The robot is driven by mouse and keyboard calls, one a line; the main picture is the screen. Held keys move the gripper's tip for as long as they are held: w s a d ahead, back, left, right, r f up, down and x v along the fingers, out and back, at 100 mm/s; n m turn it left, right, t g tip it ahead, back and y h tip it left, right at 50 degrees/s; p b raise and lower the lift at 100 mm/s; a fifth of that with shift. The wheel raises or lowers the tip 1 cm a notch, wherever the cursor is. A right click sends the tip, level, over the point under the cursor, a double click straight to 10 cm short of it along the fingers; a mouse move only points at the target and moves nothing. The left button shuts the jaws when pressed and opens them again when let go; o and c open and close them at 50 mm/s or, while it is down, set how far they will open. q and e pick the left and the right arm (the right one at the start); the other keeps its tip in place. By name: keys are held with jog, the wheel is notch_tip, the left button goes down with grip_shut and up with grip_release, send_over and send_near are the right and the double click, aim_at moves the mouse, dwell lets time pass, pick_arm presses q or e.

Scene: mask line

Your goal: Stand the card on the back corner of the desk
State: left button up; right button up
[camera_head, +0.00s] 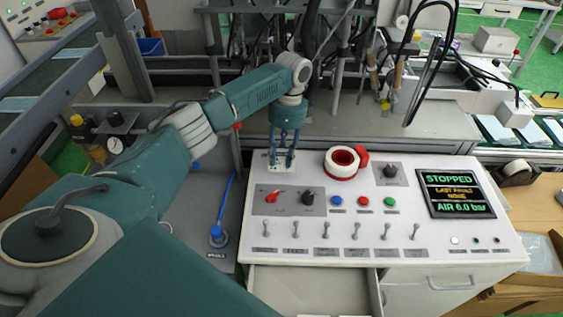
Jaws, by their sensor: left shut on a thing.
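My left gripper (281,162) points down at the back left corner of the white control desk (320,252). It is shut on a small white card (281,169) with dark marks, partly hidden behind the fingers. The card is at or just above the desk top; I cannot tell whether it touches. My right gripper is not in view.
Knobs, coloured buttons and a row of toggle switches (325,230) stand in front. A screen (455,194) reading STOPPED is at the right. An open drawer (310,291) juts out below.

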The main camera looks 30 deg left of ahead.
aim_at(281, 163)
pick_arm(q)
jog(key=shift+f, duration=1.7)
jog(key=shift+f, duration=0.1)
jog(key=o, duration=1.2)
jog(key=shift+c, duration=0.2)
jog(key=shift+r, duration=0.2)
jog(key=shift+w+r, duration=0.1)
jog(key=shift+r, duration=0.2)
jog(key=r, duration=0.3)
jog(key=w+r+b, duration=0.1)
jog(key=r, duration=0.3)
jog(key=r+b, duration=0.1)
jog(key=r, duration=0.2)
jog(key=shift+w+d+r, duration=0.1)
jog(key=shift+w+r, duration=0.1)
jog(key=shift+w, duration=0.15)
jog(key=shift+r, duration=0.35)
